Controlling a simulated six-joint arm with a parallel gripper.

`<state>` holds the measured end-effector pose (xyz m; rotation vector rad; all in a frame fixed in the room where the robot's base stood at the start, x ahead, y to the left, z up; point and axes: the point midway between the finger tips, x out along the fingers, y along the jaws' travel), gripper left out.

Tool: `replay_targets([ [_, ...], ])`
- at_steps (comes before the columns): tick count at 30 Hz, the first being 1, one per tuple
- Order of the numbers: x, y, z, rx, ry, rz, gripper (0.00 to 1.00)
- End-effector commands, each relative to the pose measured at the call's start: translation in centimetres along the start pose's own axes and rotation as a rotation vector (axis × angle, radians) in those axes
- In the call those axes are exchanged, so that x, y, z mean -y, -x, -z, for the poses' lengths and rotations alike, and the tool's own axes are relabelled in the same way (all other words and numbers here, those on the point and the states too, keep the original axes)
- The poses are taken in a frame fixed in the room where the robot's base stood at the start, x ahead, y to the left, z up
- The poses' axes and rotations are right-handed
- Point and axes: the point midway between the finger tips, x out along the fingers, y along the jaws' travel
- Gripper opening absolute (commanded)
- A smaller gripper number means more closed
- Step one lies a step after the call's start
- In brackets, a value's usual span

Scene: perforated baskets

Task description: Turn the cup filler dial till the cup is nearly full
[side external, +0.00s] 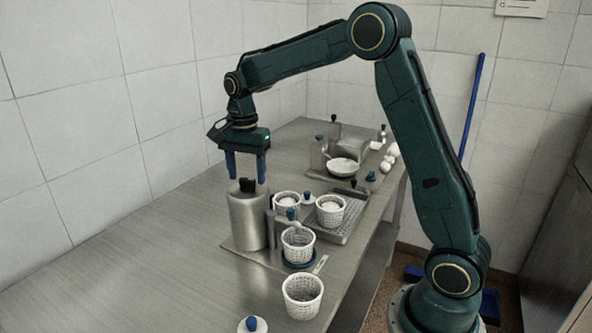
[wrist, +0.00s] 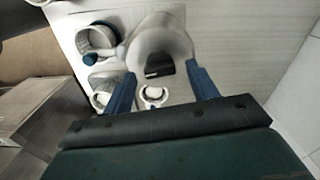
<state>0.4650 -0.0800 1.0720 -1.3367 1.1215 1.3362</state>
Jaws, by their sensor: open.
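The cup filler is a grey metal cylinder (side external: 248,222) with a black dial (side external: 247,185) on top; the dial also shows in the wrist view (wrist: 160,68). A white perforated cup (side external: 298,246) stands upright on a blue ring (side external: 300,264) beside the filler, below a blue-knobbed spout (side external: 291,214). I cannot tell how full it is. My gripper (side external: 247,177) points straight down over the filler, its blue fingers apart and empty. In the wrist view, the fingers (wrist: 161,72) show on either side of the dial. I cannot see contact with it.
Another perforated cup (side external: 302,297) stands in front, near a white blue-knobbed object (side external: 252,325). A metal tray (side external: 350,226) with a cup (side external: 331,211) stands to the right. A pan (side external: 342,167) sits further back. The left of the steel table (side external: 130,240) is clear.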

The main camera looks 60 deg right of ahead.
Motion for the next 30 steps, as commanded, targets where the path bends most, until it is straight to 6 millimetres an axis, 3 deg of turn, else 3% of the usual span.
replay_targets([
  [8,0.1,3.4,0.0,-0.002,0.0,0.004,0.58],
  [21,0.0,10.6,0.0,-0.002,-0.001,0.005,0.58],
  [30,0.0,12.9,0.0,-0.001,-0.001,0.003,0.58],
])
